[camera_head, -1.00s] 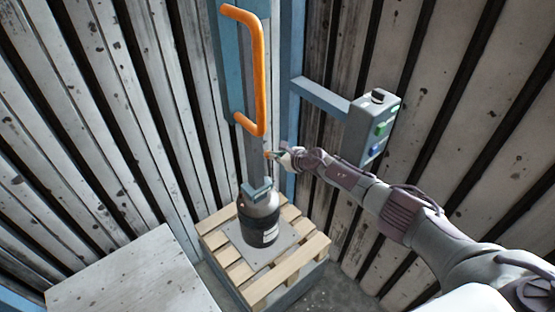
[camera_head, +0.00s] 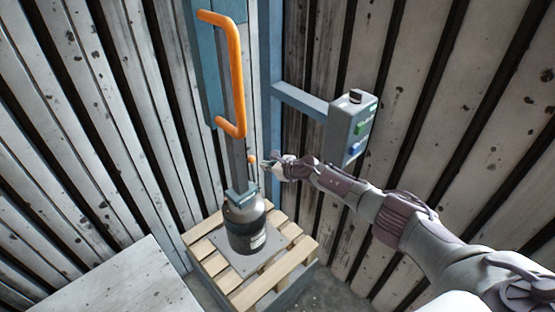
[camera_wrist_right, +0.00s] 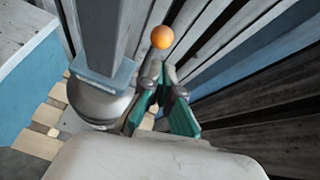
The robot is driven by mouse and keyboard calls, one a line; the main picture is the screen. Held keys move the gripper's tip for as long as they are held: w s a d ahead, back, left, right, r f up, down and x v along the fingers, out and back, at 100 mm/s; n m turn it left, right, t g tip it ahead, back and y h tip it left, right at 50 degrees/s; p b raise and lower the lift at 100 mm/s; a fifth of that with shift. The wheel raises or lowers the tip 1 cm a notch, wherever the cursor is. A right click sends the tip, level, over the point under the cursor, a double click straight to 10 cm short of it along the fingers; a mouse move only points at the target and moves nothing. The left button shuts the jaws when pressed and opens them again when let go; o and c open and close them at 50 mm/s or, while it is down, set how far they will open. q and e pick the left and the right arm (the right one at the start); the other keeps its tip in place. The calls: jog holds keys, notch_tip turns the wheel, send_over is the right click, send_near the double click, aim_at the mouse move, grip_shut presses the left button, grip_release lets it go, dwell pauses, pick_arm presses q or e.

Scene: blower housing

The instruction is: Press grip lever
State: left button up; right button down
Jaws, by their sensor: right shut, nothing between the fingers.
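A small orange knob (camera_head: 252,160), which looks like the grip lever's end, sits beside the grey post (camera_head: 238,160). It shows as an orange ball (camera_wrist_right: 162,37) in the right wrist view. My right gripper (camera_head: 263,164) is just right of the knob in the head view. In the wrist view its dark and green fingers (camera_wrist_right: 158,82) are shut and empty, with their tips just below the ball in the picture. Whether they touch it I cannot tell. A large orange handle (camera_head: 238,80) is on the blue column above. My left gripper is not in view.
A dark grey cylinder (camera_head: 245,225) stands under the post on a wooden pallet (camera_head: 235,283). A control box (camera_head: 350,130) with coloured buttons is on a blue arm at right. A pale tabletop (camera_head: 120,285) lies at lower left. Slatted walls close in behind.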

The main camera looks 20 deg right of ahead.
pick_arm(q)
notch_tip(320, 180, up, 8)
jog(key=p, duration=0.8)
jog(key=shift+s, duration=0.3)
pick_arm(e)
jog(key=s+d+r, duration=0.2)
jog(key=s+r, duration=0.2)
jog(key=r, duration=0.5)
jog(key=shift+s, duration=0.15)
jog(key=shift+d+r, duration=0.1)
